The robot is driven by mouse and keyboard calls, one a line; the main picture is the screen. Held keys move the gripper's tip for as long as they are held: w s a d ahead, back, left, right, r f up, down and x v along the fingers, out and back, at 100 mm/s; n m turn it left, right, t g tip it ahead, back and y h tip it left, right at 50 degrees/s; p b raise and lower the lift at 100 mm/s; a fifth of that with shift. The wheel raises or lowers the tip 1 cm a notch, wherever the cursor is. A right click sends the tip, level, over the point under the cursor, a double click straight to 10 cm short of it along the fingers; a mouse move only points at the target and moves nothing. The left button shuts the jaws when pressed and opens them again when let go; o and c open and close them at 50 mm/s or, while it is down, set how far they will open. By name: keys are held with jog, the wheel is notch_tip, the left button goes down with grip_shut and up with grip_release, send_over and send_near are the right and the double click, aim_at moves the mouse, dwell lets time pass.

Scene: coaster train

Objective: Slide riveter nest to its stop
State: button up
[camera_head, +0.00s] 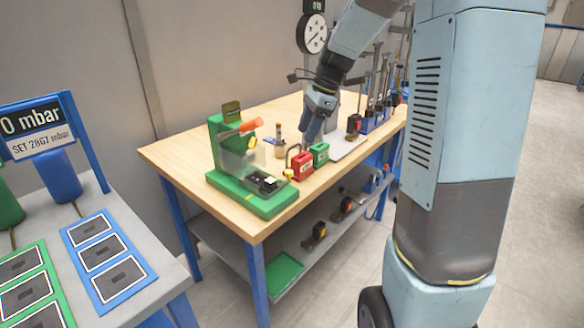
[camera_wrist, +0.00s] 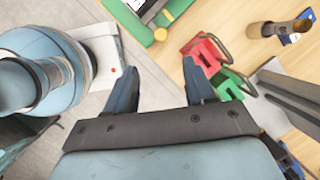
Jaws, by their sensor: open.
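The green riveter (camera_head: 222,150), with an orange-tipped lever, stands at the left end of the wooden bench. Its dark nest (camera_head: 263,183) sits on the green base near the front, partly behind a clear guard. A yellow knob (camera_head: 288,174) shows at the base's right side. In the wrist view the knob (camera_wrist: 163,18) is at the top beside the green base (camera_wrist: 132,30), and the nest is mostly cut off. My gripper (camera_wrist: 160,68) is open and empty, short of the base. In the head view my gripper (camera_head: 308,138) is right of the riveter, its fingertips hard to make out.
A red block (camera_head: 301,165) and a green block (camera_head: 320,153), both with handles in the wrist view, stand right of the riveter. A pale plate and clamps are further right. The bench's front edge (camera_head: 262,238) borders open floor. A gauge panel is at left.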

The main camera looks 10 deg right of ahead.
aim_at(290, 171)
jog(key=shift+d+m, duration=0.3)
jog(key=shift+m, duration=0.8)
jog(key=shift+y, duration=0.3)
jog(key=x, duration=1.3)
jog(key=shift+w+f, duration=0.2)
jog(key=shift+f, duration=0.05)
grip_shut()
